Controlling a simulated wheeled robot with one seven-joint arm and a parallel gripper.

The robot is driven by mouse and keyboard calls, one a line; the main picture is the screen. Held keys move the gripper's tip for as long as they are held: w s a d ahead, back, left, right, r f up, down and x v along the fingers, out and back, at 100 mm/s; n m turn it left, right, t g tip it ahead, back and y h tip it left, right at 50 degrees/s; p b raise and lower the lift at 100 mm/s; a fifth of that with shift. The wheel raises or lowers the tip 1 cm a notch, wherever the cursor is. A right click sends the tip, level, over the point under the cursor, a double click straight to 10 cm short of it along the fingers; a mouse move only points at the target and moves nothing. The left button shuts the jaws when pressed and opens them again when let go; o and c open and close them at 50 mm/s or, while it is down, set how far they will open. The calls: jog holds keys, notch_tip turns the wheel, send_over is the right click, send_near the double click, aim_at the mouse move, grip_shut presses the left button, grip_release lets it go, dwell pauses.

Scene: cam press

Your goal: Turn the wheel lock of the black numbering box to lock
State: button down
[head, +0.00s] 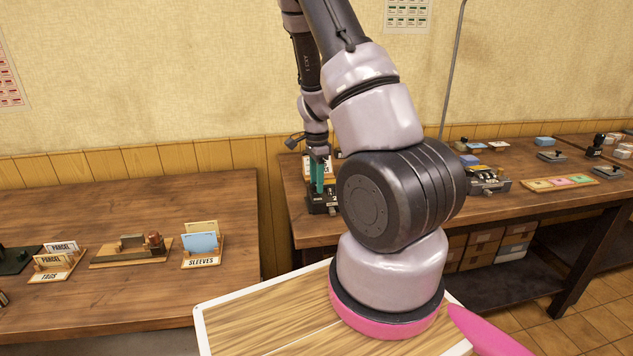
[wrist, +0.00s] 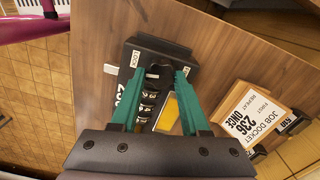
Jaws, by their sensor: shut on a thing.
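The black numbering box (wrist: 160,50) lies on the brown table in the wrist view, with a white LOCK label at its far left corner and a column of number wheels (wrist: 148,100). A yellow patch (wrist: 168,112) shows beside the wheels. My gripper (wrist: 158,73) has its green fingers on either side of a small dark knob (wrist: 158,71) at the top of the wheel column, and is shut on it. I take this knob as the wheel lock; its exact setting is unclear. In the head view the box (head: 322,207) is partly hidden below my gripper (head: 318,190).
A job docket stand (wrist: 245,122) reading 236 stands right of the box in the wrist view. The left table (head: 130,205) holds card stands.

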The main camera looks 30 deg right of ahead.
jog(key=shift+m, duration=1.1)
jog(key=shift+c, duration=2)
grip_release()
jog(key=shift+r, duration=0.1)
notch_tip(320, 180, up, 11)
jog(key=shift+f, duration=0.2)
